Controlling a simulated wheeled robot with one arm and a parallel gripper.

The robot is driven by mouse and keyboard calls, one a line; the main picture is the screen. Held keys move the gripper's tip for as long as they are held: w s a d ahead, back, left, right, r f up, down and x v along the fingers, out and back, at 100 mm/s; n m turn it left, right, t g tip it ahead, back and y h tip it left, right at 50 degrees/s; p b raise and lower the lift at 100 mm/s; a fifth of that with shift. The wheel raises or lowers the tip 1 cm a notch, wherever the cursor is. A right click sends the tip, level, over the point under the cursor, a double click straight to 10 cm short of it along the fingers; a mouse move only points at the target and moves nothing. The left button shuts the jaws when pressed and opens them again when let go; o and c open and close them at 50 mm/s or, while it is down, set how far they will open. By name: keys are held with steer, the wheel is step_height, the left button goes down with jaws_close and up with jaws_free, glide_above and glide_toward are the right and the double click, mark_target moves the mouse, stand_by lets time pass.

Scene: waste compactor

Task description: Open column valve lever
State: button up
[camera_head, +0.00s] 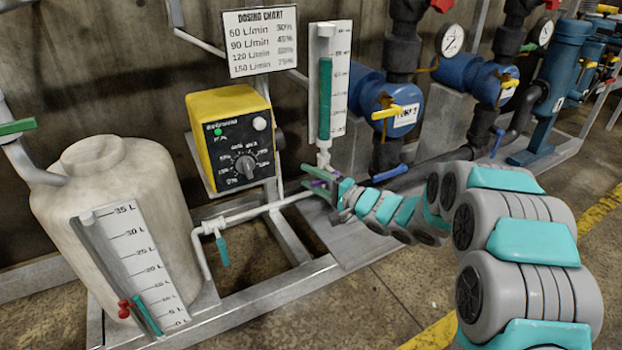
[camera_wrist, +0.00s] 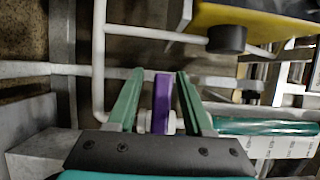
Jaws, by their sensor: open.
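The purple valve lever (camera_wrist: 161,105) stands between the two green fingers of my gripper (camera_wrist: 160,76) in the wrist view. The fingers are open on either side of it, with narrow gaps showing. In the head view my gripper (camera_head: 309,177) is at the foot of the clear column (camera_head: 325,95) with the green fill, and only a little of the purple lever (camera_head: 319,184) shows there. The valve body is mostly hidden by my gripper. The column (camera_wrist: 265,127) lies across the right of the wrist view.
A yellow dosing pump (camera_head: 229,117) hangs left of the column. A white pipe (camera_head: 262,209) runs left from the valve to a teal-handled valve (camera_head: 222,248). A white tank (camera_head: 110,215) stands at left. Blue pumps and pipes (camera_head: 385,110) crowd the right. Floor in front is open.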

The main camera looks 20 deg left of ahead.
jaws_close()
stand_by(0.4)
stand_by(1.0)
